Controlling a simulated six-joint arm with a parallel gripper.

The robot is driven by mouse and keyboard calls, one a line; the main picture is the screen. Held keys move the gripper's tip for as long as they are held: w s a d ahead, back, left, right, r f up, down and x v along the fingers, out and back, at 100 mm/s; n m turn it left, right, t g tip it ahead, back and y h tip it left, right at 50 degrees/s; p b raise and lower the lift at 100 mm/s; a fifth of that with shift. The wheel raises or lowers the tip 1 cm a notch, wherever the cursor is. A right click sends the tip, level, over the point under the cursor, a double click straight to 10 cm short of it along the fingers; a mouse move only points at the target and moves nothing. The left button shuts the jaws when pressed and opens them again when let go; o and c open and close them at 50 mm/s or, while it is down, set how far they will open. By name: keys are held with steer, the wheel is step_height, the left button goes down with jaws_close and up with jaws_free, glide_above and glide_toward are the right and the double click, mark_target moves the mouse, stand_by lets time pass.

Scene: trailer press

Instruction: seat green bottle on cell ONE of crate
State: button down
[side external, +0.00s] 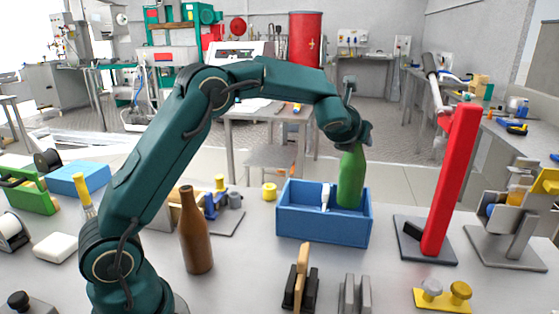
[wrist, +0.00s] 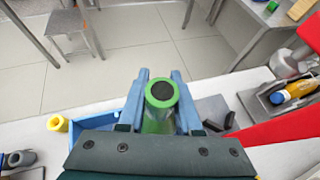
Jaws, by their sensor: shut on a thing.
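My gripper (side external: 357,142) is above the crate's right part, shut on the upper part of the bottle. In the wrist view the bottle (wrist: 161,95) shows its round dark top between the two fingers of my gripper (wrist: 160,88). A corner of the crate (wrist: 62,124) shows at left there. I cannot tell whether the bottle's base touches the crate floor, or which cell it is over.
A small white object (side external: 325,197) stands in the crate left of the bottle. A brown bottle (side external: 194,230) stands left of the crate. A red post (side external: 451,180) on a dark base rises to the right. Dark and grey upright holders (side external: 300,285) stand in front.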

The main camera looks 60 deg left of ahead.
mark_target(350, 162)
steer(key=shift+f, duration=3.2)
steer(key=c, duration=0.5)
jaws_free()
steer(key=shift+f, duration=0.1)
steer(key=shift+v, duration=2.55)
steer(key=s+r+n, duration=1)
steer(key=s, duration=0.2)
steer(key=s+d+f+n+g+h, duration=0.1)
steer(key=s+d+f+n, duration=0.2)
steer(key=s+n, duration=0.3)
steer(key=s+d+f+n+g+h, duration=0.2)
steer(key=s+d+f+n, duration=0.1)
steer(key=s+n, duration=0.3)
steer(key=s+d+f+n+g+h, duration=0.2)
steer(key=s+d+f+n, duration=0.1)
steer(key=s+n, duration=0.3)
steer(key=shift+s+d+f+n, duration=0.1)
steer(key=shift+f+n, duration=0.1)
steer(key=shift+n, duration=0.5)
steer(key=shift+s+d+f+n, duration=0.1)
steer(key=shift+s+f+n, duration=0.1)
steer(key=shift+n, duration=0.5)
